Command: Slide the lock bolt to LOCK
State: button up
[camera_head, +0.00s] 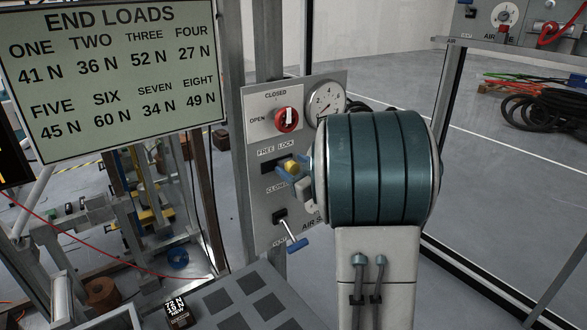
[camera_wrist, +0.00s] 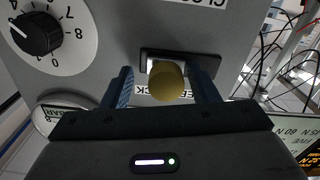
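The lock bolt's yellow knob (camera_head: 291,167) sticks out of a dark slot (camera_head: 268,166) under the FREE LOCK label (camera_head: 275,147) on a grey panel. It appears nearer the slot's LOCK side, but its exact stop position is unclear. The wrist view, turned over, shows the knob (camera_wrist: 166,82) in front of the slot (camera_wrist: 150,55). My gripper (camera_wrist: 164,88) has a blue finger on each side of the knob, with visible gaps to both. It is open. In the head view, my gripper (camera_head: 293,169) is partly hidden by my wrist.
Above the slot are a red rotary switch (camera_head: 286,120) and a gauge (camera_head: 325,103). An END LOADS board (camera_head: 110,75) stands at left.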

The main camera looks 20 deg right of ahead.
jog(key=shift+s, duration=0.1)
dwell(0.4)
jog(key=b+v, duration=0.3)
jog(key=v, duration=1)
jog(key=shift+s, duration=0.3)
jog(key=shift+w+d, duration=0.1)
jog(key=shift+d, duration=0.05)
jog(key=s+a+f+m+g+h, duration=0.2)
jog(key=s+a+f+g, duration=0.3)
jog(key=s+a+g, duration=0.2)
jog(key=s+a+f+m+g+h, duration=0.2)
jog(key=s+a+f+g, duration=0.3)
jog(key=s, duration=0.5)
jog(key=a+m+g, duration=0.1)
jog(key=a+g, duration=0.1)
jog(key=shift+s+a+f+h, duration=0.3)
jog(key=shift+s+f, duration=0.05)
jog(key=shift+f, duration=0.05)
jog(key=shift+c, duration=0.3)
dwell(0.4)
